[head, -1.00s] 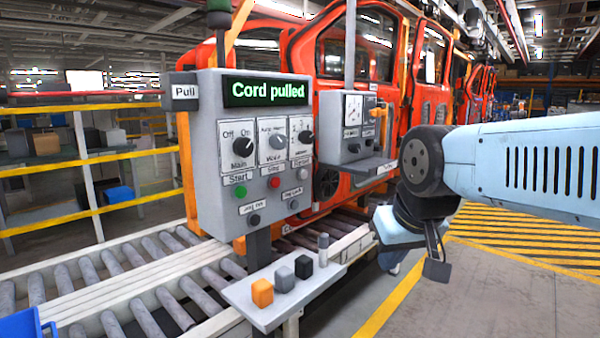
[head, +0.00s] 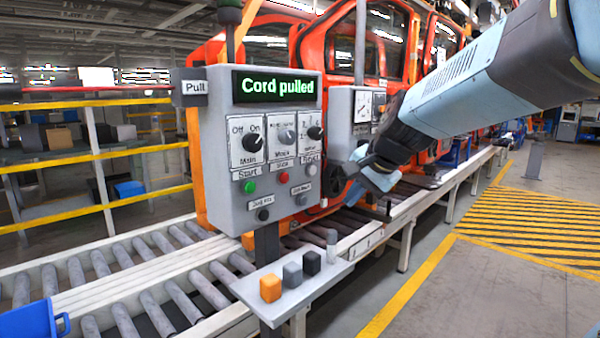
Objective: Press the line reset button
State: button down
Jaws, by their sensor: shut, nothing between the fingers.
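The grey control panel (head: 222,205) stands upright left of centre, and its screen reads "Cord pulled". A pale round button (head: 311,170) sits under a small label, apparently "Reset", at the panel's right edge, right of the red Stop button (head: 284,177) and the green Start button (head: 249,187). My gripper (head: 354,178) is shut and empty, just right of the panel in the picture. It appears apart from the button, but the depth gap is hard to judge. The button is not covered.
Two lower jog buttons (head: 264,214) and three knobs (head: 252,142) share the panel. A shelf (head: 325,278) with small blocks sits below. A second grey box (head: 340,128) stands behind, near my arm. Roller conveyors (head: 130,325) run past; a red car body (head: 390,40) is behind.

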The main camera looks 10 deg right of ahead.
aim_at(311, 170)
jog(key=w+d+m, duration=0.2)
jog(key=w+m, duration=0.2)
jog(key=w, duration=0.4)
jog(key=w+d+m+t, duration=0.1)
jog(key=w+d+m, duration=0.1)
jog(key=w+m, duration=0.3)
jog(key=w, duration=0.3)
jog(key=shift+d+f+t+y, duration=0.3)
jog(key=shift+d+f, duration=0.05)
jog(key=w+a, duration=0.5)
jog(key=w, duration=0.2)
jog(key=shift+a, duration=0.15)
jog(key=shift+w+a, duration=0.1)
dwell(1.3)
jog(key=shift+w+a, duration=0.15)
